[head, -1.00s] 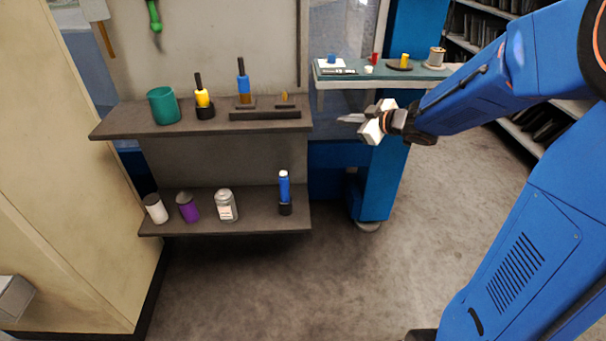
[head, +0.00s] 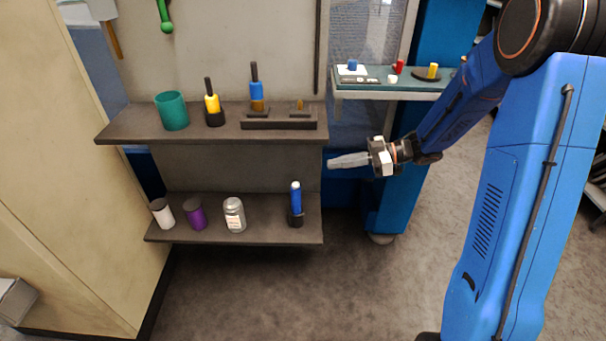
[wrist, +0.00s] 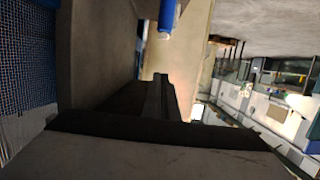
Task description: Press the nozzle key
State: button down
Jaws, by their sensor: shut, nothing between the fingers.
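My gripper (head: 331,163) is shut and empty. Its closed fingers point left, in front of the gap between the dark shelves at their right end, apart from anything. In the wrist view the dark closed fingers (wrist: 160,82) point up the picture, and a blue cylinder (wrist: 167,14) shows beyond their tips. I cannot tell for sure which thing is the nozzle key. A blue cylinder with a white top (head: 296,199) stands in a black base on the lower shelf, below and left of my fingertips.
The upper shelf (head: 130,128) holds a teal cup (head: 172,111), a yellow-and-black tool (head: 212,103), a blue-handled tool (head: 256,92) and a dark bar. The lower shelf (head: 265,232) also holds a white jar, a purple jar and a clear jar (head: 234,214). A teal-topped bench (head: 420,87) holds small coloured parts.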

jog(key=shift+a, duration=0.15)
send_over(296, 185)
jog(key=d, duration=0.3)
notch_tip(296, 185, down, 2)
jog(key=shift+w+f, duration=0.2)
jog(key=shift+f, duration=2)
jog(key=shift+f, duration=0.1)
